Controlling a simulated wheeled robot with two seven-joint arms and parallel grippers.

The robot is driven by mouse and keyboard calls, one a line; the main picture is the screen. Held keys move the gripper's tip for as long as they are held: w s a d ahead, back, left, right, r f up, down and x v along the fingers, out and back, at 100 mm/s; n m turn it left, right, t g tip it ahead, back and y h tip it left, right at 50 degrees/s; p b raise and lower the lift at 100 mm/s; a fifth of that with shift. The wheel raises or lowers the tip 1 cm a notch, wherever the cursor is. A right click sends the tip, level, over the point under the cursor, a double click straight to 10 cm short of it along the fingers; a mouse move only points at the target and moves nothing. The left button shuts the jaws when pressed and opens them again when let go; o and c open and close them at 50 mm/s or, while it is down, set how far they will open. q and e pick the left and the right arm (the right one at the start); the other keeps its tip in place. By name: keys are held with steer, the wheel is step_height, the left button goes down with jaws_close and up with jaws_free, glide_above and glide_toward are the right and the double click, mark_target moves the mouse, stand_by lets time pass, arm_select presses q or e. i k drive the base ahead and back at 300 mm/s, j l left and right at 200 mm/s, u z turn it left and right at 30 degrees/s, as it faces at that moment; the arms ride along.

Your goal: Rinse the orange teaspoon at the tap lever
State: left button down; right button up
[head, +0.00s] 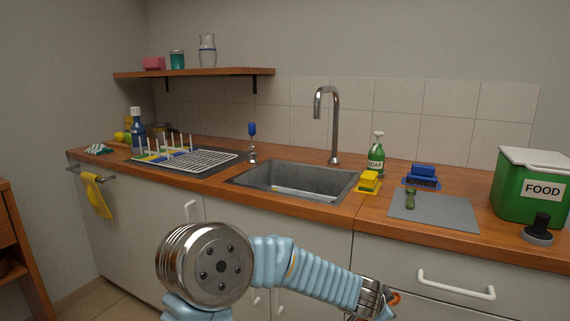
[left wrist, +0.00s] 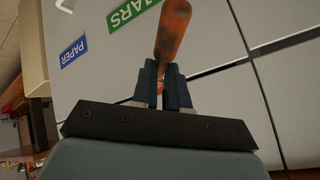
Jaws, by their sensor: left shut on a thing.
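My left gripper (head: 388,303) is low in front of the counter cabinets, right of the sink (head: 300,178). In the left wrist view its fingers (left wrist: 164,88) are shut on the orange teaspoon (left wrist: 173,28), whose broad end points away from the jaws. In the head view only a small orange part of the teaspoon (head: 394,298) shows at the bottom edge. The tap lever (head: 252,131), with a blue knob, stands upright on the counter, left of the sink's back edge. The chrome tap (head: 333,125) arches over the sink. My right gripper is out of view.
A drying rack (head: 200,158) lies left of the sink. A green food bin (head: 528,190) stands at far right.

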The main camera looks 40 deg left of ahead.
mark_target(251, 126)
steer(key=u, duration=0.45)
steer(key=j+u, duration=0.15)
steer(key=u, duration=0.8)
steer(key=j+u, duration=0.1)
steer(key=u, duration=0.35)
